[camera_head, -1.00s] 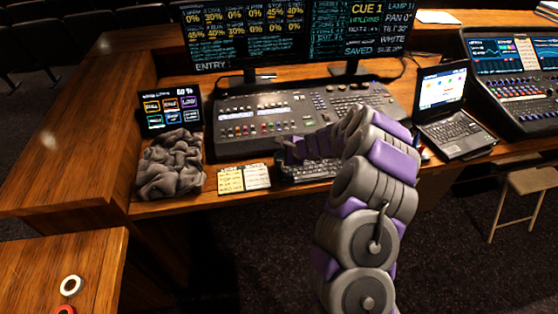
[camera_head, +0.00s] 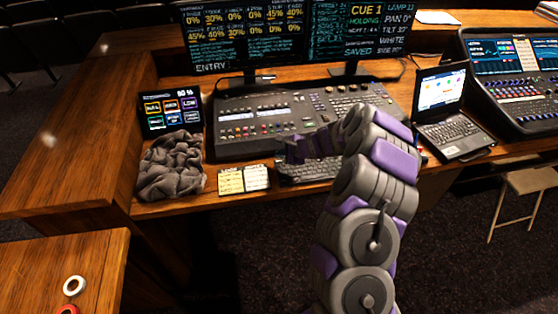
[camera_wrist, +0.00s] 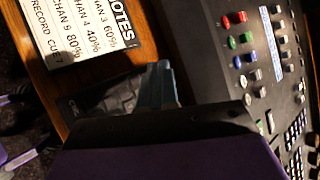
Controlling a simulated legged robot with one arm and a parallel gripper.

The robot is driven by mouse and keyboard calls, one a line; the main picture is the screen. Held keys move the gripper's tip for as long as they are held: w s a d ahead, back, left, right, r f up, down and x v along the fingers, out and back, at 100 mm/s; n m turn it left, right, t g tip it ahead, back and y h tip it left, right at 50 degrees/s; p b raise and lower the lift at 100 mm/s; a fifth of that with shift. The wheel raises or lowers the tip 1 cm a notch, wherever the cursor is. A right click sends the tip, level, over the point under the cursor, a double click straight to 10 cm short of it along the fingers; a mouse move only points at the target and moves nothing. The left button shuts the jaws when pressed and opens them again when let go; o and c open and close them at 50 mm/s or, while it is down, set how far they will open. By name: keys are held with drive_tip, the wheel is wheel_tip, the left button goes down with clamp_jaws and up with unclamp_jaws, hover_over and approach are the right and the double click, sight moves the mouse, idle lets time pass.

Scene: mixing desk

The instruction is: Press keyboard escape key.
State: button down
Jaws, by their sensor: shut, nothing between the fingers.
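The dark keyboard (camera_head: 312,171) lies on the wooden desk in front of the mixing console, partly covered by my arm in the head view. In the wrist view a dark part of it (camera_wrist: 105,96) shows beside the fingers; the rest is hidden behind my gripper. My gripper (camera_head: 291,150) is over the keyboard's left end, at the console's front edge. In the wrist view my gripper (camera_wrist: 158,85) is shut and empty, its fingertips by the keyboard's end near the notes. The escape key cannot be made out, and I cannot tell whether the fingertips touch a key.
The mixing console (camera_head: 240,139) stands just behind the keyboard. Note sheets (camera_head: 244,179) lie to its left, with a crumpled grey cloth (camera_head: 170,168) and a small touchscreen (camera_head: 168,112) beyond. An open laptop (camera_head: 450,135) stands to the right. Two monitors (camera_head: 245,35) rise behind the console.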

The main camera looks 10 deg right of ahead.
sight(280, 164)
wheel_tip(280, 164, up, 5)
drive_tip(key=p, duration=0.4)
idle(0.8)
drive_tip(key=s+a+r+n+g+y, duration=0.1)
drive_tip(key=s+a+r+n+g, duration=0.1)
drive_tip(key=s+a+r+n, duration=0.6)
drive_tip(key=s+a+r+n+g+y, duration=0.1)
drive_tip(key=s+a+r+n+g, duration=0.2)
drive_tip(key=s+a+r, duration=0.55)
drive_tip(key=s+d+r+n+g+h, duration=0.1)
drive_tip(key=s+d, duration=0.4)
drive_tip(key=s, duration=0.6)
drive_tip(key=s+d+r+n+g+h, duration=0.1)
drive_tip(key=s+d+n+h, duration=0.3)
drive_tip(key=s, duration=0.8)
drive_tip(key=s+d+r+n+g+h, duration=0.1)
drive_tip(key=s+d+r+n+h, duration=0.1)
drive_tip(key=s+d, duration=0.5)
drive_tip(key=s+h, duration=0.1)
drive_tip(key=s, duration=0.4)
drive_tip(key=shift+s+n+g, duration=0.15)
drive_tip(key=shift+n+g, duration=0.15)
